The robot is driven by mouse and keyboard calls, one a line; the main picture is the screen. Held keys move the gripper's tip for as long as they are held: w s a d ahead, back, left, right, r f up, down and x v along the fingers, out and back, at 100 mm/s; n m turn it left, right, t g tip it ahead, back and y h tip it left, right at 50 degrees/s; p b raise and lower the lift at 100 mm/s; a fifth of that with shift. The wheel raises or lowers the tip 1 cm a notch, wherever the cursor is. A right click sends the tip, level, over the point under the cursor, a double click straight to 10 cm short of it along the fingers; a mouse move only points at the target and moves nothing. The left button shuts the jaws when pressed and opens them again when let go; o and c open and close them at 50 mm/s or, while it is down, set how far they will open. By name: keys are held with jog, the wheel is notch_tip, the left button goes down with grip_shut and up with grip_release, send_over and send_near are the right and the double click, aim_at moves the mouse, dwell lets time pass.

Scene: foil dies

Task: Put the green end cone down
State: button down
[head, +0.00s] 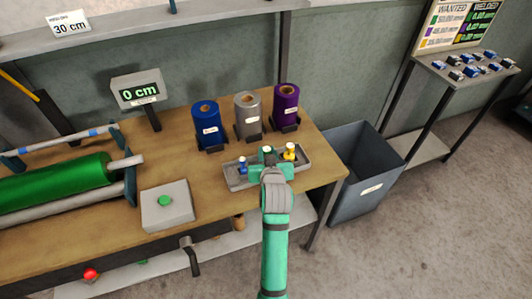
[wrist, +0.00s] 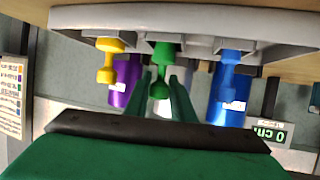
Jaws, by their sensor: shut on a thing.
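The green end cone (wrist: 161,72) is between the two fingers of my gripper (wrist: 162,100), which is shut on it. In the head view my gripper (head: 268,166) is over the middle of a grey tray (head: 236,184) near the table's right end. The tray's edge (wrist: 100,18) shows at the top of the wrist view, which is upside down. I cannot tell whether the cone touches the tray. A yellow cone (head: 290,152) and a blue cone (head: 242,166) stand in the tray on either side of the green one.
Blue (head: 206,128), grey (head: 247,118) and purple (head: 286,108) foil rolls stand behind the tray. A box with a green button (head: 166,208) and a "0 cm" display (head: 140,91) are to the left. A grey bin (head: 366,180) stands right of the table.

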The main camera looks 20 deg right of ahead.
jog(key=shift+s+a+f, duration=0.1)
jog(key=shift+a+f, duration=0.1)
jog(key=shift+f, duration=0.2)
jog(key=shift+s+d, duration=0.15)
jog(key=shift+d, duration=0.05)
jog(key=c, duration=1.5)
grip_release()
jog(key=shift+f, duration=0.1)
